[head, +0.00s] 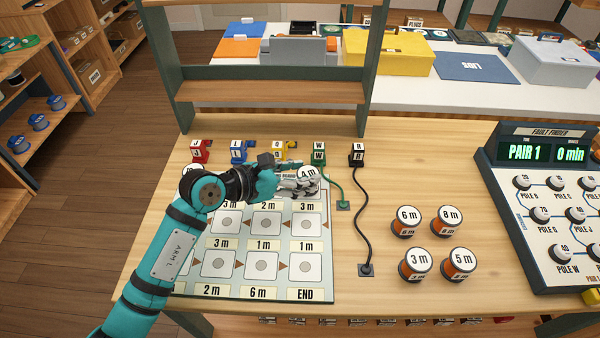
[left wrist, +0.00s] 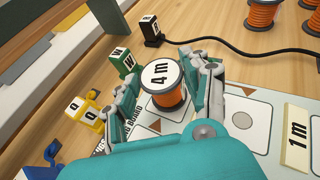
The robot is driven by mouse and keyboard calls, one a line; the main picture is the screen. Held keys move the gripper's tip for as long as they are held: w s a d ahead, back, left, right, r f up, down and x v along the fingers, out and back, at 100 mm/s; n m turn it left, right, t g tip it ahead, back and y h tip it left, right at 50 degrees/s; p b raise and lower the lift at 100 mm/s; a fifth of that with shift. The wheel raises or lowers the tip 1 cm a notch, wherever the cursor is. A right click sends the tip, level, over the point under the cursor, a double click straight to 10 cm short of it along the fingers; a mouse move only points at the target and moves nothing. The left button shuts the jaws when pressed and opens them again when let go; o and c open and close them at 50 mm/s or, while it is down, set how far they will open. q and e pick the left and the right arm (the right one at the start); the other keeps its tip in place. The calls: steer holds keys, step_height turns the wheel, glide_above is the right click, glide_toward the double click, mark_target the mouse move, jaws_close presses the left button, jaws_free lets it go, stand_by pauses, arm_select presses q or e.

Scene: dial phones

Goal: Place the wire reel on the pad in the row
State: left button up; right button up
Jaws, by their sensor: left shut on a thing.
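The wire reel marked 4 m (head: 307,173) has a white top and orange wire, which shows in the left wrist view (left wrist: 162,80). My left gripper (head: 298,184) is shut on it, one finger on each side. The reel is upright over the far right part of the board (head: 325,292); I cannot tell whether it touches it. The board has rows of square pads with length labels between them. The pads in the two near rows, such as the near right pad (head: 305,275), look empty. My arm and gripper hide much of the far row. My right gripper is out of view.
Four coloured blocks and a black one, including the green W block (head: 319,153), stand behind the board. A black cable (head: 368,220) runs to its right. Several reels, including the 6 m reel (head: 407,221), stand further right, beside the fault finder panel (head: 545,205).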

arm_select(q)
steer(key=o, duration=1.2)
steer(key=shift+f, duration=0.1)
steer(key=shift+r, duration=0.2)
steer(key=b+v, duration=0.1)
steer(key=v, duration=1.1)
steer(key=shift+f, duration=0.1)
